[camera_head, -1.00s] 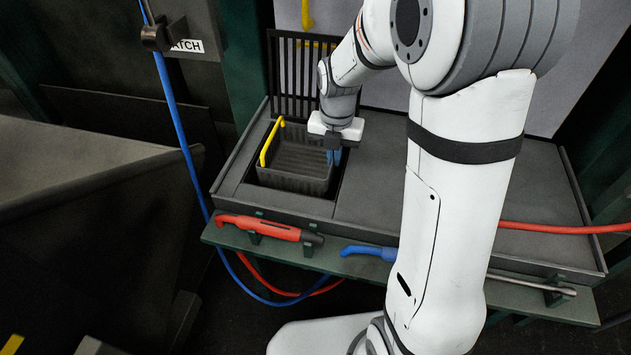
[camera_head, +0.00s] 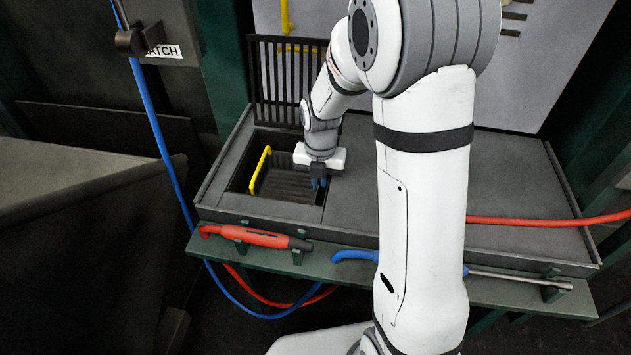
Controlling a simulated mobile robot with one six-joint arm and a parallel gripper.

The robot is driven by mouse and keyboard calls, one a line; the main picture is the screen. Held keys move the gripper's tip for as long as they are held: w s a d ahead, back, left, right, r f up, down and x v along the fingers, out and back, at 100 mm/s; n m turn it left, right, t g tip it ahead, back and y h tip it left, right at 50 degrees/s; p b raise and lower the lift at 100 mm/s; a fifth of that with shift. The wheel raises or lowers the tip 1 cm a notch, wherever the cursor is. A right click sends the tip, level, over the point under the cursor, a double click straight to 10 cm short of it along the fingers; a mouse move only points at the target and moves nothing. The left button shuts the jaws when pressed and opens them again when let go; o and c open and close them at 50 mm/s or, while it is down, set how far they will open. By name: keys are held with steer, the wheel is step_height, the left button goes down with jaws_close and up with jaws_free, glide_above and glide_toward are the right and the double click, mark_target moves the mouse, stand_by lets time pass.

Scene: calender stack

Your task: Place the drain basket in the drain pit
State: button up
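The drain basket (camera_head: 287,186) is dark grey with a yellow handle (camera_head: 260,170) standing at its left side. It sits down inside the drain pit (camera_head: 240,176), a square opening at the left of the grey deck, with its front wall mostly hidden below the pit's front edge. Whether it rests on the pit bottom cannot be seen. My gripper (camera_head: 319,183), with blue fingertips, points down at the basket's right side, over the pit's right edge. The wrist hides the right rim, and I cannot tell whether the fingers still grip it.
A dark slatted grate (camera_head: 288,85) stands upright behind the pit. A red-handled tool (camera_head: 250,236) and a blue-handled tool (camera_head: 355,255) lie on the front ledge. A red hose (camera_head: 540,221) crosses the deck at right; a blue hose (camera_head: 160,135) hangs at left.

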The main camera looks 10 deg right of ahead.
steer(key=shift+o, duration=0.4)
step_height(320, 180, up, 12)
steer(key=p, duration=0.3)
steer(key=s+d+r+m, duration=0.2)
steer(key=s+m, duration=0.7)
steer(key=m, duration=0.7)
steer(key=s+d+r+m+t, duration=0.1)
steer(key=s+d+r+m, duration=0.1)
steer(key=s+m, duration=0.7)
steer(key=m, duration=0.7)
steer(key=shift+s+d+r+t, duration=0.2)
steer(key=shift+d+t, duration=0.1)
steer(key=shift+d, duration=0.1)
